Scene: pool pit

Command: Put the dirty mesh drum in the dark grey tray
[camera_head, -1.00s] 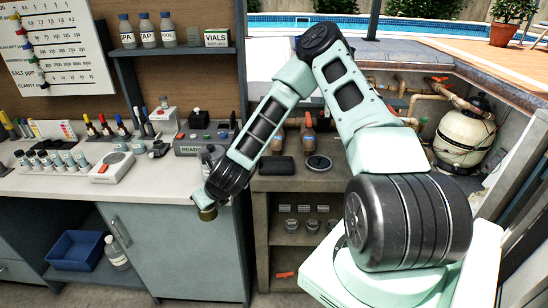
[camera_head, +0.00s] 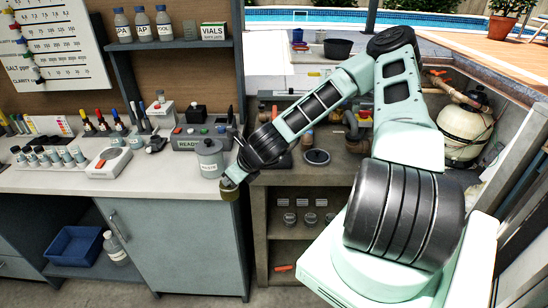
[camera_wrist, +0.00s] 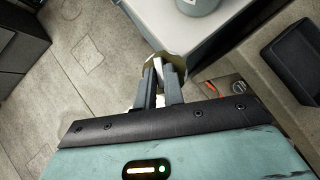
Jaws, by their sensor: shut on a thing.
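My gripper (camera_wrist: 163,78) is shut on the dirty mesh drum (camera_wrist: 178,66), a small olive-brown round piece with a pale part showing beside the fingers. In the head view the drum (camera_head: 230,193) hangs below the wrist, in front of the white counter's right end. The fingers hide part of it. The dark grey tray (camera_wrist: 287,58) lies at the right of the wrist view, apart from the gripper, empty where it shows. In the head view my arm largely covers the tray on the stone counter.
A grey canister (camera_head: 209,160) stands at the white counter's right end, close to my gripper. A round dark dish (camera_head: 317,157) sits on the stone counter, with pipes and a pump behind. Shelves below hold several small jars (camera_head: 290,218).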

